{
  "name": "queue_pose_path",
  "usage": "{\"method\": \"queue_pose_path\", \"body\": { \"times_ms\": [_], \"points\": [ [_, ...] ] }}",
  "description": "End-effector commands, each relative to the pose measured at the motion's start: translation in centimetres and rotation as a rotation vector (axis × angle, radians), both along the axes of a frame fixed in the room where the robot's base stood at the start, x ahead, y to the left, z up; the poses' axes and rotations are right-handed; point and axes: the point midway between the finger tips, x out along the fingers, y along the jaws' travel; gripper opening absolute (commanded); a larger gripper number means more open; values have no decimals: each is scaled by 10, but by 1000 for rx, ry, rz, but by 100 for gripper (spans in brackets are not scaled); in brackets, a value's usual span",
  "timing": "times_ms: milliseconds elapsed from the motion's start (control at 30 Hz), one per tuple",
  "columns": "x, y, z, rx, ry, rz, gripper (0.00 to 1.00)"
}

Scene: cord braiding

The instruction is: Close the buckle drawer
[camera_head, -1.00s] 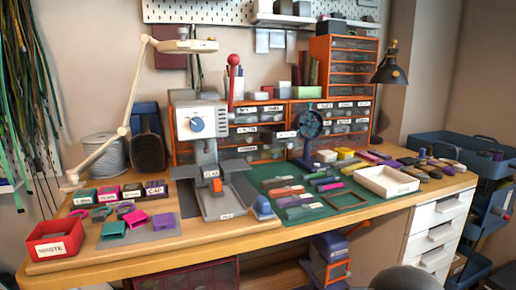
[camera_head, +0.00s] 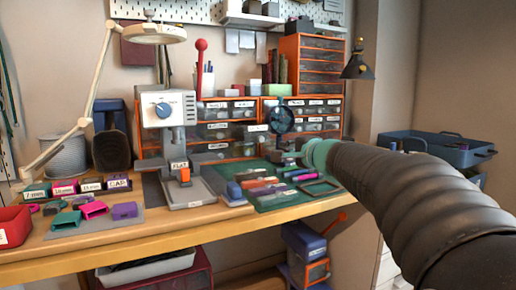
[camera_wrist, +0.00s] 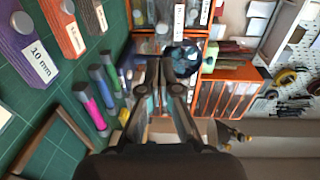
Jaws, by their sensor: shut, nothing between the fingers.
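The orange drawer cabinet (camera_head: 262,106) stands at the back of the bench, with rows of clear-fronted, white-labelled drawers. One drawer front (camera_head: 256,128) left of the dark round wheel seems to stand forward of its neighbours. Its label is too small to read, so I cannot tell whether it is the buckle drawer. In the wrist view, turned on its side, a labelled drawer front (camera_wrist: 180,18) shows above my gripper (camera_wrist: 160,62). My gripper is shut and empty, its tips beside the dark round wheel (camera_wrist: 183,57). In the head view my arm mostly hides the gripper.
The green mat (camera_head: 280,200) carries several coloured tools and a wooden frame (camera_head: 321,187). A press (camera_head: 170,130) stands left of the mat. A lamp (camera_head: 358,62) and a blue cart (camera_head: 435,148) are at the right. My arm covers the bench's right part.

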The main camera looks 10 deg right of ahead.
Motion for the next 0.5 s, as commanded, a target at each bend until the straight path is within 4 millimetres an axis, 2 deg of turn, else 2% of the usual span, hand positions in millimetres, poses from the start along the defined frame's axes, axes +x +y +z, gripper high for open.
{"method": "queue_pose_path", "body": {
  "times_ms": [100,267,500],
  "points": [
    [9,-3,1,21,-6,-11,0],
    [28,2,0,21,-5,-10,0],
    [70,15,-2,22,-5,-9,0]
  ]
}}
